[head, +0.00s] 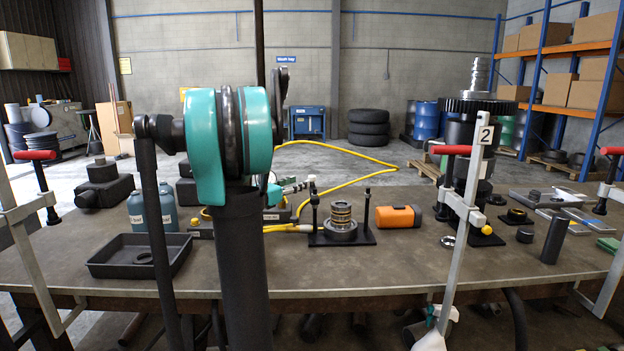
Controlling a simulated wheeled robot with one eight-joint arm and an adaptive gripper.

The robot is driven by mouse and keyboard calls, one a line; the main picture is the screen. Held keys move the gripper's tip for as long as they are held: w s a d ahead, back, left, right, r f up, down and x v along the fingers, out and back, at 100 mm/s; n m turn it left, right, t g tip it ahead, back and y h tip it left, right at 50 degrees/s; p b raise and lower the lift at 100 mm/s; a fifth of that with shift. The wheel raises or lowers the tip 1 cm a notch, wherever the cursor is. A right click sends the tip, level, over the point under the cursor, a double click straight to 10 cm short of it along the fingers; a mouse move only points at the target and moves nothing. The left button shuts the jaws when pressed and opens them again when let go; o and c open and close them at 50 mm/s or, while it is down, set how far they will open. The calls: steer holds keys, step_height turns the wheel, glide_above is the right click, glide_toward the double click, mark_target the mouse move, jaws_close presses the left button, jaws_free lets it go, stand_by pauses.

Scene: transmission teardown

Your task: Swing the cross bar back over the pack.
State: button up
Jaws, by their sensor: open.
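The pack (341,220), a short stack of brass and dark rings on a silver ring, sits on a dark base plate (358,239) near the middle of the bench. A thin right post (367,208) and a left post (314,216) stand on either side of it. No bar shows across the top of the pack. I cannot make out the cross bar itself; it may be hidden at the left post.
A black tray (139,256) and blue bottles (168,208) stand left. A tall gear shaft (472,150) and a pale clamp (455,225) stand right.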

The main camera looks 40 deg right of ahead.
mark_target(309, 178)
steer(key=d, duration=0.5)
steer(key=w+d, duration=0.1)
steer(key=d, duration=0.2)
steer(key=shift+d, duration=0.1)
steer(key=shift+c, duration=0.5)
jaws_close()
